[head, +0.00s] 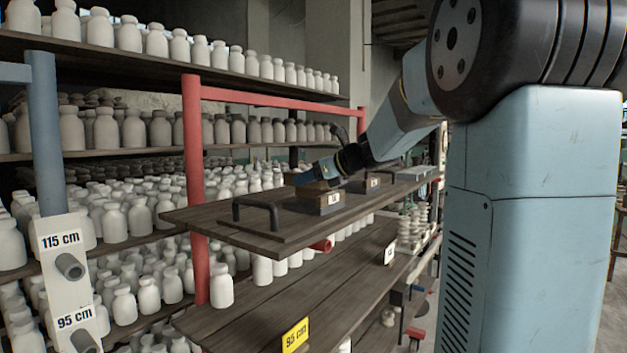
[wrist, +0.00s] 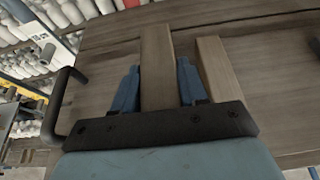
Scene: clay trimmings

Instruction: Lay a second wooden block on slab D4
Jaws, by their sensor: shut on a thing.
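My gripper (head: 318,174) is over a dark slab (head: 314,204) with a small white label that is too small to read surely. The slab lies on a wooden board. In the wrist view my gripper's blue fingers (wrist: 158,82) are shut on a long wooden block (wrist: 156,48). A second wooden block (wrist: 214,62) lies to its right, roughly parallel, with a narrow gap between them. In the head view the wood just under my gripper shows at the slab's top. Whether the held block touches the slab is hidden.
The wooden board (head: 210,219) has a black handle (head: 255,208) at its near end. Another white label (head: 373,183) stands farther along. A red post (head: 194,170) and racks of white jars (head: 148,292) stand at left. A lower shelf (head: 245,322) carries a yellow 95 cm sign.

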